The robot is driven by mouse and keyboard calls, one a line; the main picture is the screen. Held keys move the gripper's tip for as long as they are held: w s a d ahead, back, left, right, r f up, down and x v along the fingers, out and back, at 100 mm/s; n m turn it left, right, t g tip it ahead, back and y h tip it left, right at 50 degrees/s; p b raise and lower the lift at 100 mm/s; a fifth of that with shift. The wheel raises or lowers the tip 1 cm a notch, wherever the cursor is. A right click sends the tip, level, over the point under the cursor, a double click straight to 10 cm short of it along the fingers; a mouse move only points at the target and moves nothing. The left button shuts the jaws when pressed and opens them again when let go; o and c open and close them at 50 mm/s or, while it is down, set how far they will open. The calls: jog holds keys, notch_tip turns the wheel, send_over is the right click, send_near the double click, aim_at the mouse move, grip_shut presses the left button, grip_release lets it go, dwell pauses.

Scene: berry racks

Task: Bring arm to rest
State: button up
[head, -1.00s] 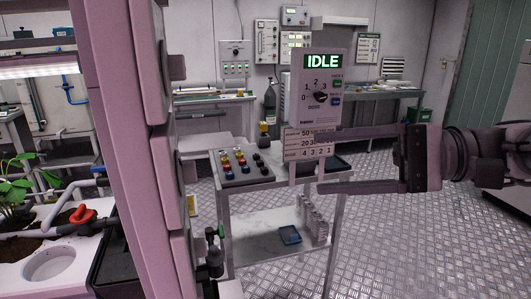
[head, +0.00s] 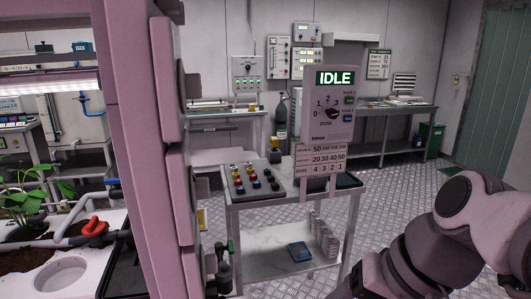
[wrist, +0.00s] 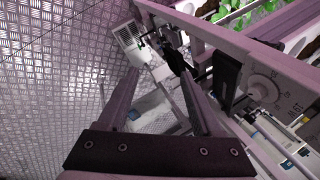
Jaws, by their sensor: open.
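My gripper (wrist: 158,72) shows in the wrist view with its two fingers apart and nothing between them. Beyond the fingers are the metal floor and a rack's side. In the head view my arm (head: 440,235) is folded at the lower right. The gripper itself is out of that view.
A white cart (head: 285,200) stands in the middle with a sample tray (head: 252,181) and an IDLE dosing panel (head: 333,105). A pink rack post (head: 135,150) stands at the left, beside a planter with a red valve (head: 92,228). Patterned floor (head: 395,190) is open to the right.

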jog(key=w+d+r+n+t+h+p, duration=0.1)
jog(key=d+r+n+t+h+p, duration=0.1)
jog(key=r+p, duration=0.9)
jog(key=d+t+h+p, duration=0.1)
jog(key=h, duration=0.1)
jog(key=shift+d+n+h+p, duration=0.3)
jog(key=shift+d+p, duration=0.05)
